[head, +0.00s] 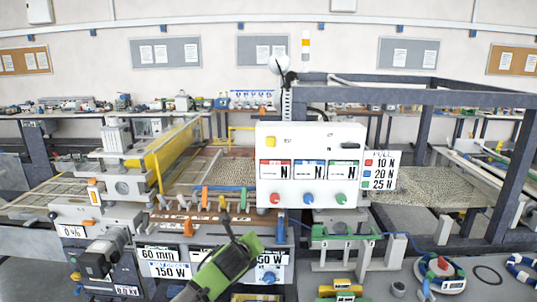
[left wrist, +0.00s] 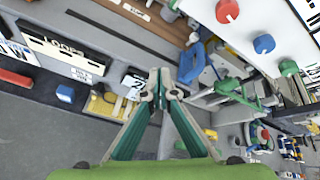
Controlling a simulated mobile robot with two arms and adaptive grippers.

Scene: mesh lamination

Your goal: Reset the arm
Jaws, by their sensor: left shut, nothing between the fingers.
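My left gripper (head: 228,220) shows in the head view at the lower middle, in front of the machine's lower panels. My green arm (head: 224,267) comes up from the bottom edge behind it. In the left wrist view the gripper (left wrist: 159,88) has its fingertips together, with nothing between them. The white control box (head: 310,165) stands just right of the gripper and apart from it. It carries red, blue and green knobs below three displays. My right gripper is not in either view.
Label panels (head: 163,262) and a row of coloured levers (head: 222,197) sit close around the gripper. A dark frame (head: 420,96) stands at the right over a mesh sheet (head: 455,183). A cable reel (head: 440,273) lies at lower right. A yellow bar (head: 170,150) crosses at left.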

